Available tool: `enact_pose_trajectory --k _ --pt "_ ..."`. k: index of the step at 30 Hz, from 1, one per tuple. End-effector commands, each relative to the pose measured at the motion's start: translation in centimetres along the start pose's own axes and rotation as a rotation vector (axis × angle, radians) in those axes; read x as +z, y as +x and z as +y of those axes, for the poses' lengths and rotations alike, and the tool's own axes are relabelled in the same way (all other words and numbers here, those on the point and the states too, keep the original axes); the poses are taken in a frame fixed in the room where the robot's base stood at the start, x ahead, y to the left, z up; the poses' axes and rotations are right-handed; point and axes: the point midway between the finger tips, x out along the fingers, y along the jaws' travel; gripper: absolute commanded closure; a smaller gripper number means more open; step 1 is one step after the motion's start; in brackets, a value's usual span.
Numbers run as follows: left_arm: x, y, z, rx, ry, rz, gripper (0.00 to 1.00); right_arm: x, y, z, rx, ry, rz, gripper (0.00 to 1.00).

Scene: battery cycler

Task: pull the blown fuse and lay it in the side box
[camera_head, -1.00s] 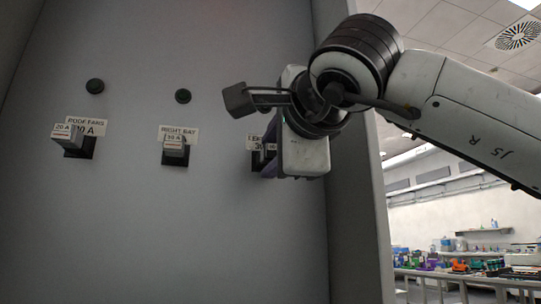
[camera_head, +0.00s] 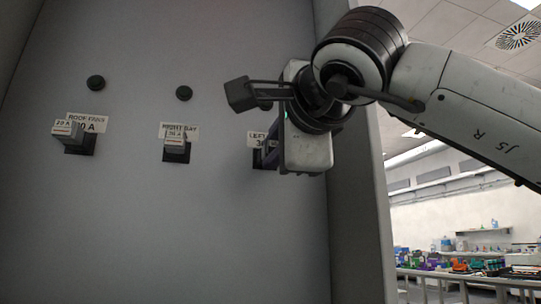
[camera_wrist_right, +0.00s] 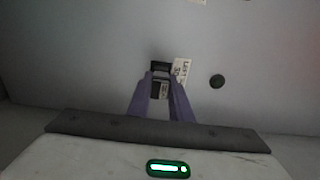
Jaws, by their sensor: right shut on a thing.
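My right gripper (camera_wrist_right: 160,88) is at the "LEFT" labelled fuse position on the grey panel. Its purple fingers are shut on a small grey fuse (camera_wrist_right: 161,91) with a pale label. The dark socket (camera_wrist_right: 160,68) lies just beyond the fingertips; I cannot tell whether the fuse is still partly in it. In the head view the socket (camera_head: 258,162) shows left of the gripper (camera_head: 274,146), whose body hides the fuse. Two other fuses sit in their sockets: roof fans (camera_head: 70,132) and right bay (camera_head: 175,145). The side box and my left gripper are not in view.
Dark round lamps sit above the roof fans (camera_head: 95,82) and right bay (camera_head: 184,93) positions. Another shows in the wrist view (camera_wrist_right: 217,81). The panel's right side wall (camera_head: 352,220) stands close to the right gripper. The panel below the fuses is clear.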

Motion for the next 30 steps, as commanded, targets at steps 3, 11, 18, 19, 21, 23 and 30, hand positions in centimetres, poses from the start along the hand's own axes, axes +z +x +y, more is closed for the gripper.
enact_pose_trajectory --k 3,11,18,19,21,23,30 --pt "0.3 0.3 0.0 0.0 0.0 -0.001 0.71 0.2 -0.6 0.4 0.007 -0.001 -0.002 1.0" --pt "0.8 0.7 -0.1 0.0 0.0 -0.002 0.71 0.2 -1.7 0.3 0.005 -0.002 -0.002 1.0" --pt "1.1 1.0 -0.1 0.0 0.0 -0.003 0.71 0.1 -2.6 0.2 0.004 -0.001 -0.003 1.0" --pt "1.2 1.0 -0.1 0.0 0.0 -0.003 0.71 0.1 -2.8 0.2 0.004 -0.001 -0.003 1.0" --pt "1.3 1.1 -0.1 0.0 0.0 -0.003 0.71 0.1 -3.0 0.2 0.004 0.0 -0.002 1.0" --pt "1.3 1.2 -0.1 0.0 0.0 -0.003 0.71 0.1 -3.3 0.2 0.004 0.0 -0.001 1.0" --pt "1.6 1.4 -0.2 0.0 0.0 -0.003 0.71 0.1 -4.2 0.2 0.002 -0.001 -0.002 1.0"
